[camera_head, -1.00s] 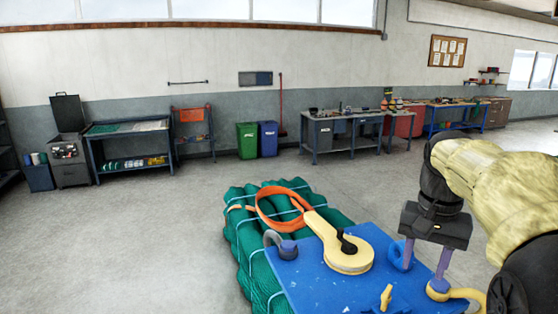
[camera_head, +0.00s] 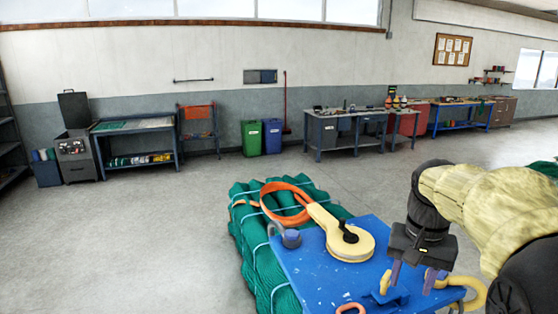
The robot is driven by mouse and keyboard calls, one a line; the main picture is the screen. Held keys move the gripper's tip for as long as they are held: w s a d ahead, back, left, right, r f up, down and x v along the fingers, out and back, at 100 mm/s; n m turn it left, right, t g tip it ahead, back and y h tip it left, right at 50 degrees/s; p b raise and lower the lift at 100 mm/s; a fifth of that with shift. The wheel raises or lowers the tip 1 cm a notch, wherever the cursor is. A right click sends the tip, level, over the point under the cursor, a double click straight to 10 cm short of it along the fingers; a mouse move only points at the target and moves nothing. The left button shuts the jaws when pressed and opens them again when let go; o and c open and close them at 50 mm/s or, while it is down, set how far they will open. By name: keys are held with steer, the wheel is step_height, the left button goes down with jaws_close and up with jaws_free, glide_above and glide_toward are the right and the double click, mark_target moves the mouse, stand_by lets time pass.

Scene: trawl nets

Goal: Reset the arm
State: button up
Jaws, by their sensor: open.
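My gripper (camera_head: 411,279) points down at the right of the picture, over the right part of a blue board (camera_head: 306,272). Its purple fingers are apart, and I see nothing held between them. A yellow curved fitting (camera_head: 470,291) is just right of the fingers. A small yellow piece (camera_head: 385,283) is just left of them. The fingertips overlap these fittings in the picture, so I cannot tell whether they touch. My arm fills the right edge, and the board's near edge is cut off.
A yellow block (camera_head: 350,243) with an orange strap (camera_head: 268,204) lies on the board and a green net bundle (camera_head: 243,232). A grey shackle (camera_head: 290,238) is at the board's left. Workbenches (camera_head: 335,115) and bins (camera_head: 251,138) line the far wall. The floor at left is clear.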

steer(key=s+a+f+n+t+b, duration=0.1)
steer(key=s+a+f, duration=0.3)
steer(key=f, duration=0.7)
steer(key=s+a+f+n+t+b, duration=0.1)
steer(key=s+a+f+n+b, duration=0.2)
steer(key=a+f, duration=0.3)
step_height(320, 180, down, 5)
steer(key=shift+s+r+n, duration=0.1)
steer(key=shift+s+n, duration=0.3)
steer(key=shift+n, duration=0.2)
